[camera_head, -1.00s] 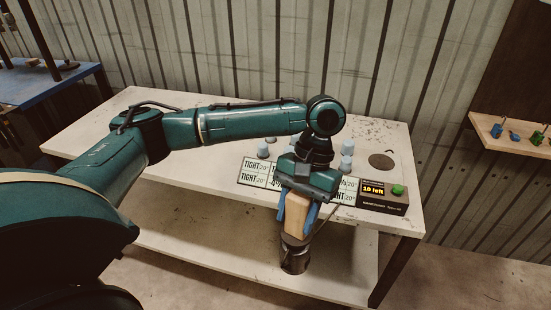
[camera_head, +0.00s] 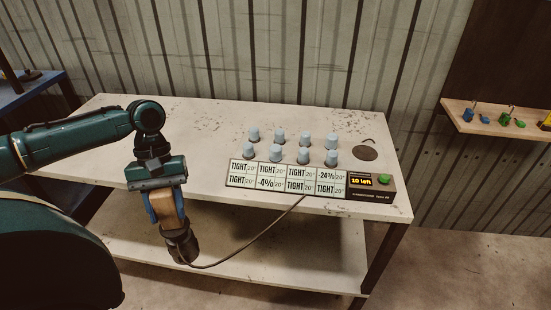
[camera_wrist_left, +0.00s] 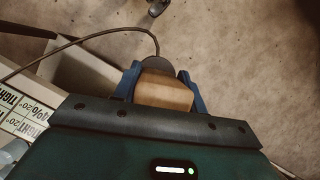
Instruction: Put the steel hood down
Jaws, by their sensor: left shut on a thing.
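The steel hood, a dark grey cylinder (camera_head: 182,246) under a tan wooden block, hangs from my left gripper (camera_head: 166,207) at the left, in front of the table's front edge. The gripper's blue fingers are shut on the wooden block. A thin cable runs from the hood to the display panel (camera_head: 287,180). My right gripper is not in view.
The white table (camera_head: 110,140) has bare room at its left and middle. Several pale blue caps (camera_head: 303,155) stand behind the panel. A box with a green button (camera_head: 384,180) reads "10 left". A lower shelf (camera_head: 270,250) is below.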

